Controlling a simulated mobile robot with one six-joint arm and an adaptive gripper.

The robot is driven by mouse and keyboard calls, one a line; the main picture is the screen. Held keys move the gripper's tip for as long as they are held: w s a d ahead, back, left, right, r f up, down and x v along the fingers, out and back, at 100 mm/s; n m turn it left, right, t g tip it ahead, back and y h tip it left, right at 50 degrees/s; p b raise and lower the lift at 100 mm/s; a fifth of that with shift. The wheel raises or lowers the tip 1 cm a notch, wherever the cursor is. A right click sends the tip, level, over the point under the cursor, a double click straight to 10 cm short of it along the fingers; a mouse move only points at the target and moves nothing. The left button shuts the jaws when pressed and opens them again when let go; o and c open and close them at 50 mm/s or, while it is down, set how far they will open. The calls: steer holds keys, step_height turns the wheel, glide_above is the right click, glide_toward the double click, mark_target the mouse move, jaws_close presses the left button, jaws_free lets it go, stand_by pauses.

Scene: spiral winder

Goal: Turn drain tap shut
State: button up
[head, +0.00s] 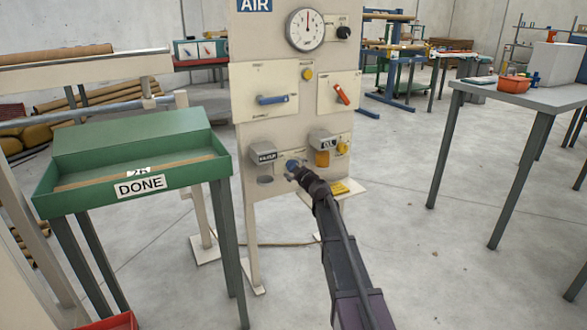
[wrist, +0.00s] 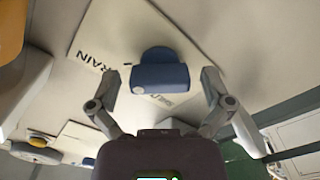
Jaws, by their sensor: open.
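The drain tap is a blue knob (wrist: 158,75) on a pale plate marked DRAIN (wrist: 98,64) in the wrist view. In the head view a bit of blue tap (head: 292,163) shows low on the upright panel (head: 245,130), partly hidden by my gripper. My gripper (wrist: 160,88) is open, with one finger to each side of the knob. Gaps show between the knob and both fingers, so it is not gripped. In the head view my gripper (head: 297,174) is close in front of the panel's lower part.
The panel also carries a dial gauge (head: 305,29), a blue lever (head: 272,99), a red-orange lever (head: 342,94), a grey-capped unit (head: 264,156) and an orange bowl (head: 322,158). A green DONE tray (head: 130,130) stands left. A grey table (head: 520,95) stands right.

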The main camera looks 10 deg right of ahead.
steer(key=c, duration=1.1)
steer(key=shift+o, duration=0.2)
steer(key=shift+n, duration=0.5)
steer(key=n, duration=0.3)
steer(key=shift+n, duration=0.4)
steer(key=n, duration=0.9)
steer(key=shift+w+r, duration=0.1)
steer(key=n, duration=0.4)
